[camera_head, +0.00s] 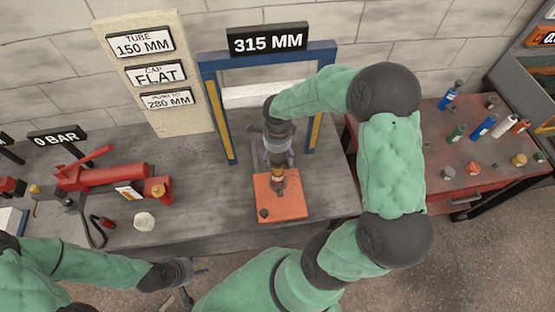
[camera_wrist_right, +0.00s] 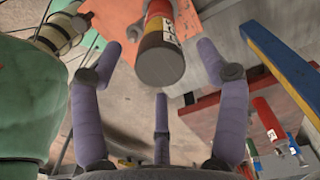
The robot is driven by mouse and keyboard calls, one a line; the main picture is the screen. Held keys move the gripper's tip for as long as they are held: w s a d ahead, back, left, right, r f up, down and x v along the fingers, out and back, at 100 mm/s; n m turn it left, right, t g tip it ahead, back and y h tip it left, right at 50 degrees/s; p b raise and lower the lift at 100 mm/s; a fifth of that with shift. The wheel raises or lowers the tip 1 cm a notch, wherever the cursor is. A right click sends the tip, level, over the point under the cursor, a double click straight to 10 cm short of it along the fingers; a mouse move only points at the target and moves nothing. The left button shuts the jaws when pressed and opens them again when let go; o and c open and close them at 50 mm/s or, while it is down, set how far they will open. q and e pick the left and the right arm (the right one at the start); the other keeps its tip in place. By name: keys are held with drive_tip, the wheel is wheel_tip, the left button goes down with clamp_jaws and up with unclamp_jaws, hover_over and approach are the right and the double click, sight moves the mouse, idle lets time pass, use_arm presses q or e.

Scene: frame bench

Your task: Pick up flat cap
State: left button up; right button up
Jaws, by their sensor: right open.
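My right gripper (camera_head: 278,158) points down over the orange plate (camera_head: 290,206) on the bench, its fingers spread. A cylinder with brown, red and yellow bands, a label and a grey end stands below it (camera_head: 278,180); the right wrist view shows this cylinder (camera_wrist_right: 160,50) beyond the open, empty fingers (camera_wrist_right: 160,110). Small cap-like pieces lie on the red table at right, including a grey one (camera_head: 447,173) and a brassy one (camera_head: 519,160); I cannot tell which is the flat cap. My left gripper (camera_head: 194,282) is at the bench's front left, fingers apart and empty.
A blue frame (camera_head: 229,110) with yellow strips stands behind the plate under a 315 MM sign. A sign board (camera_head: 185,122) reads CAP FLAT. A red tool (camera_head: 108,178) and a white cup-like piece (camera_head: 144,221) are at left. Several bottles crowd the red table (camera_head: 425,125).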

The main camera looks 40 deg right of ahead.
drive_tip(key=shift+f, duration=0.95)
drive_tip(key=c, duration=1.3)
drive_tip(key=shift+r, duration=0.1)
drive_tip(key=shift+c, duration=0.2)
